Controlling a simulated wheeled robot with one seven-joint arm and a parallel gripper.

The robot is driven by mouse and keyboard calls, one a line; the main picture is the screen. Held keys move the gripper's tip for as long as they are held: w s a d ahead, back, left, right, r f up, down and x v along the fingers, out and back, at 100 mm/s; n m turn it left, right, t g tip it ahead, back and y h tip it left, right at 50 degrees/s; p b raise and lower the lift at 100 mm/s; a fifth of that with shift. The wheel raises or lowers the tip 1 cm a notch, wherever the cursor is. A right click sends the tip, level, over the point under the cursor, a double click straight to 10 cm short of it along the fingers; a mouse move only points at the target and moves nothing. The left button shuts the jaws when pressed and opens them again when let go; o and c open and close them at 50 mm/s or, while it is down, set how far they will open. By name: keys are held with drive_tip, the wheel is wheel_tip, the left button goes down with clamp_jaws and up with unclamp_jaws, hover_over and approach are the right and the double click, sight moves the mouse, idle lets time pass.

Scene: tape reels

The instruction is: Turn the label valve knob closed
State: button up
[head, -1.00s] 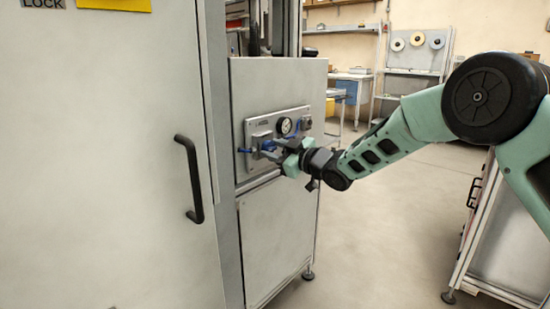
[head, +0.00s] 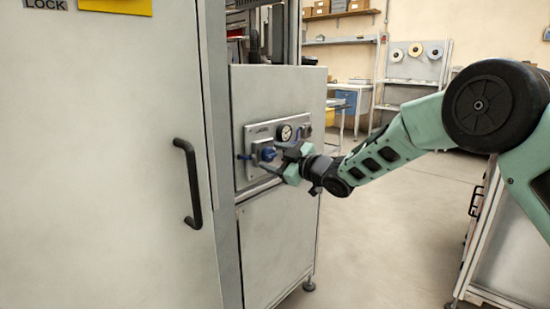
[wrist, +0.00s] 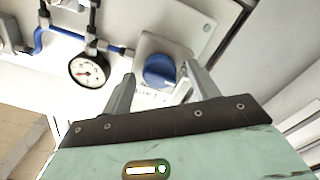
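The blue valve knob (head: 268,154) is on a grey plate (head: 253,173) on the front of the cabinet, and a small label sits above it. In the wrist view the round blue knob (wrist: 159,70) shows between the two fingertips, with part of its label near the left finger. My gripper (head: 275,160) is at the panel from the right, in front of the knob. In the wrist view my gripper (wrist: 160,80) is open, with a finger on each side of the knob. I cannot tell whether either finger touches it.
A pressure gauge (head: 286,132) is beside the knob, close to my gripper; it also shows in the wrist view (wrist: 90,68) with blue tubing. A large door with a black handle (head: 188,182) stands at the left. Open floor (head: 375,235) lies to the right.

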drive_tip(key=p+v, duration=0.1)
drive_tip(key=v, duration=1.6)
drive_tip(key=shift+d, duration=0.2)
drive_tip(key=shift+s, duration=0.15)
drive_tip(key=s+d+f+m+g+h, duration=0.25)
drive_tip(key=s+g+h, duration=0.2)
drive_tip(key=s, duration=0.85)
drive_tip(key=s+d+f+m+g+h, duration=0.1)
drive_tip(key=s+f+m+g+h, duration=0.3)
drive_tip(key=s, duration=0.9)
drive_tip(key=s+d+f+m+g+h, duration=0.25)
drive_tip(key=s+h, duration=0.25)
drive_tip(key=s, duration=0.8)
wheel_tip(320, 180, up, 25)
drive_tip(key=p, duration=2.5)
drive_tip(key=shift+a+r+m, duration=0.2)
drive_tip(key=shift+m, duration=0.2)
drive_tip(key=shift+s, duration=0.15)
